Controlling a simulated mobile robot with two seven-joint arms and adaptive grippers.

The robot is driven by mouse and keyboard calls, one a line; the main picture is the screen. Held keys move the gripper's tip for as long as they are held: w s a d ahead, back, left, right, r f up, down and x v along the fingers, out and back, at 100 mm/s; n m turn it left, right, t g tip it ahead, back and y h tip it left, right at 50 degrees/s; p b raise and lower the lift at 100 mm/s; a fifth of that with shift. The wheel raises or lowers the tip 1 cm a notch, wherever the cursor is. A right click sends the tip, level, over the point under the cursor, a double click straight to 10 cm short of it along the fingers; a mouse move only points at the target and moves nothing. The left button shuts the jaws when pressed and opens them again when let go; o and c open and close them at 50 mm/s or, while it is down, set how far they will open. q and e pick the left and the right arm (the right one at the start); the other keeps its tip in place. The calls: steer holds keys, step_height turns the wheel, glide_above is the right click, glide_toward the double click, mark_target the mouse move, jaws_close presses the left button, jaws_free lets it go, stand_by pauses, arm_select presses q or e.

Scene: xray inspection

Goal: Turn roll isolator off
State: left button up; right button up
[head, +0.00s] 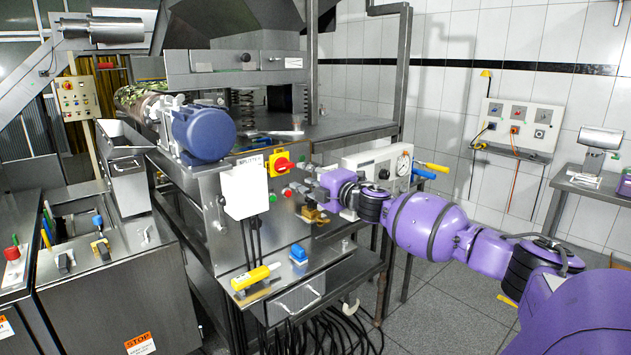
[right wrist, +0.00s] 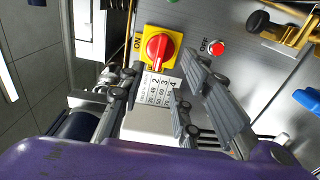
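A red rotary switch on a yellow plate (head: 281,163) is on the front panel of the steel machine (head: 215,195), right of a white box (head: 244,191). I take it to be the roll isolator, but cannot read its name. In the right wrist view the red knob (right wrist: 157,50) has its grip roughly upright in the picture, with "ON" printed beside the plate. My right gripper (head: 312,178) is at the panel just right of the switch. In the right wrist view its fingers (right wrist: 160,76) are apart and empty, below the knob, with no clear contact. My left gripper is not in view.
A red button marked "OFF" (right wrist: 217,47) is close to the right finger. A brass fitting (head: 315,214), a blue connector (head: 298,254) and a yellow handle (head: 252,277) are on the lower panel. A pressure gauge box (head: 374,163) stands beyond my wrist. Open floor lies to the right.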

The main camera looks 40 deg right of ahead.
steer(key=shift+s, duration=2.1)
steer(key=s+a+f+m+g, duration=0.25)
steer(key=s+a+f, duration=0.35)
steer(key=f, duration=0.6)
steer(key=s+a+f+m+g+p, duration=0.1)
steer(key=s+a+f+m, duration=0.4)
steer(key=f, duration=0.7)
steer(key=s+a+f+m+g, duration=0.2)
steer(key=s+a+f, duration=0.45)
steer(key=f, duration=0.45)
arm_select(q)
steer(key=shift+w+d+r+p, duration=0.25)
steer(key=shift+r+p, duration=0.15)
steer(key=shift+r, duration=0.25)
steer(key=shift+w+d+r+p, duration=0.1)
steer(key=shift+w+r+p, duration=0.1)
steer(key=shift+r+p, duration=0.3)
arm_select(e)
steer(key=s+a+f+m+g, duration=0.1)
steer(key=s+a+f, duration=0.3)
steer(key=s, duration=0.5)
steer(key=s+a+f+m+g, duration=0.1)
steer(key=s+a+f+m, duration=0.3)
steer(key=s+a, duration=0.3)
steer(key=s+a+f+m+g, duration=0.2)
steer(key=s+a+f, duration=0.3)
steer(key=s, duration=0.8)
steer(key=shift+s+a+f+m, duration=0.15)
steer(key=shift+a+f+m, duration=0.05)
steer(key=shift+a+m, duration=0.55)
